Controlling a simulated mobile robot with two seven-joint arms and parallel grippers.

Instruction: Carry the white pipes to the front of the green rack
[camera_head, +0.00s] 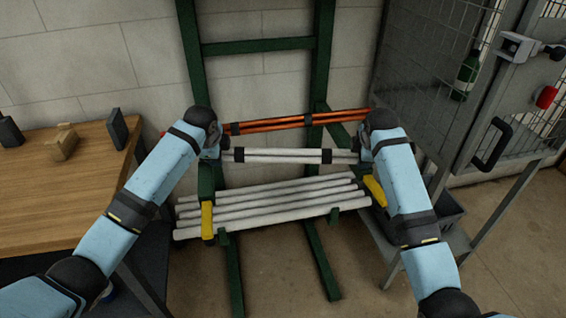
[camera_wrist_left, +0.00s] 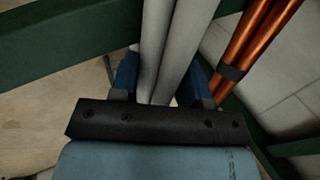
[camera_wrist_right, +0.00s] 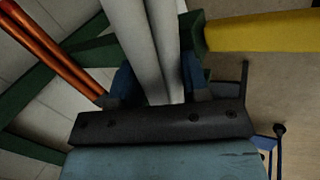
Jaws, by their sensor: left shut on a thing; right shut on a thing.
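A short bundle of white pipes (camera_head: 285,156) with black bands lies level in front of the green rack (camera_head: 320,70). My left gripper (camera_head: 222,155) is shut on its left end, and my right gripper (camera_head: 362,156) is shut on its right end. In the left wrist view the white pipes (camera_wrist_left: 168,45) run between the blue fingers (camera_wrist_left: 162,85). In the right wrist view the white pipes (camera_wrist_right: 148,45) also sit between the fingers (camera_wrist_right: 155,85). The pipe ends are hidden by the grippers. More white pipes (camera_head: 270,205) lie lower on the rack's arms.
Orange pipes (camera_head: 295,121) with black bands lie on the rack just above and behind. Yellow pieces (camera_head: 207,220) flank the lower pipes. A wooden table (camera_head: 50,185) stands left; a mesh cabinet (camera_head: 430,80) and grey bench (camera_head: 500,205) stand right.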

